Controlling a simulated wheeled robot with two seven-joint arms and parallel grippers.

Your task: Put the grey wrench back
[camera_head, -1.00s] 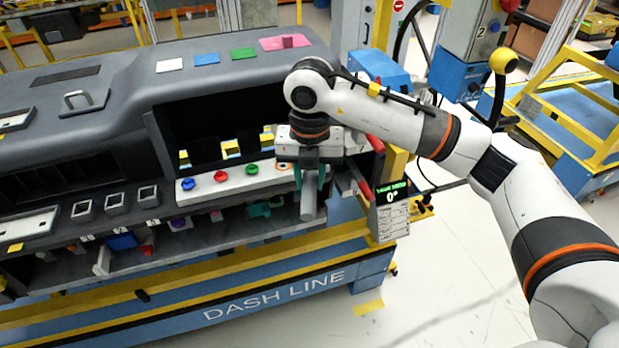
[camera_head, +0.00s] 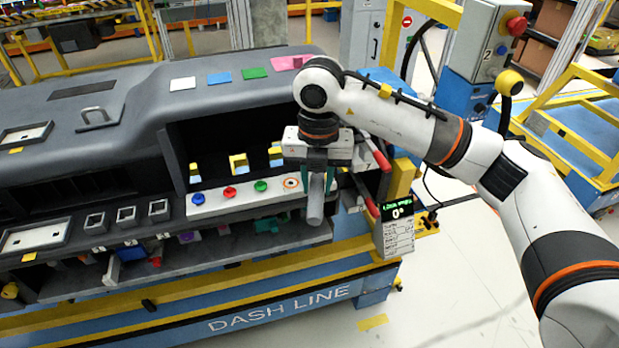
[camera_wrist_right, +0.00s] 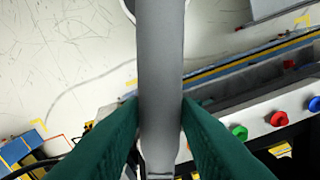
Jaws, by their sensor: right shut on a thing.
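The grey wrench (camera_head: 315,203) is held by my right gripper (camera_head: 317,178), with its thick grey shaft pointing down in the head view. In the right wrist view the grey shaft (camera_wrist_right: 160,70) runs up the middle between the two dark green fingers (camera_wrist_right: 160,125). The fingers are shut on it. In the head view the gripper hangs in front of the right end of the white button strip (camera_head: 245,194), beside the orange-ringed spot (camera_head: 291,183). The wrench's far end is not clearly seen. My left gripper is out of view.
The dark dashboard (camera_head: 120,110) fills the left. Blue, red and green buttons sit on the strip. A lower shelf (camera_head: 215,243) holds small coloured parts. A red-handled tool (camera_head: 376,153) and a display post (camera_head: 397,228) stand close right of the gripper. Floor beyond is open.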

